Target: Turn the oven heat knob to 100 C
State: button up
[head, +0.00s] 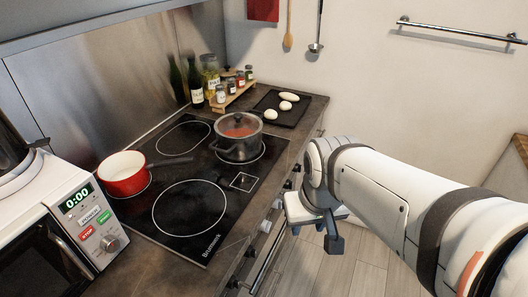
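The oven front (262,262) runs below the counter edge, seen steeply from above. A row of knobs is on it: a pale knob (265,226), another pale knob (277,204) and darker ones nearer and farther along. Their markings are too small to read, so I cannot tell which is the heat knob or its setting. My gripper (325,222) hangs at the end of my white arm, to the right of the knobs and apart from them. A dark finger-like part points down over the floor. Its fingertips do not show clearly, and no held object is visible.
The black cooktop (190,207) holds a red pan (123,174) and a lidded steel pot (240,137). A microwave (75,230) stands at the left. Bottles, spice jars and a dark tray (280,108) are at the back. The floor (345,270) right of the oven looks clear.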

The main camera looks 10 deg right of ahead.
jog(key=shift+o, duration=0.2)
jog(key=shift+d, duration=0.1)
jog(key=shift+o, duration=0.8)
jog(key=shift+f, duration=0.2)
jog(key=shift+o, duration=1)
jog(key=f+b, duration=0.3)
jog(key=shift+w+d+g+y, duration=0.15)
jog(key=shift+d+g+y, duration=0.2)
jog(key=shift+g+y, duration=0.05)
notch_tip(320, 180, down, 8)
jog(key=w+a+r+g+y+b, duration=0.1)
jog(key=a+y+b, duration=0.15)
jog(key=b, duration=0.45)
jog(key=m+t+y+b, duration=0.1)
jog(key=t+y+b, duration=0.95)
jog(key=b, duration=1.45)
send_near(278, 204)
jog(key=w+d+f+x, duration=0.1)
jog(key=x, duration=0.7)
jog(key=shift+a+t, duration=0.25)
jog(key=shift+a, duration=0.05)
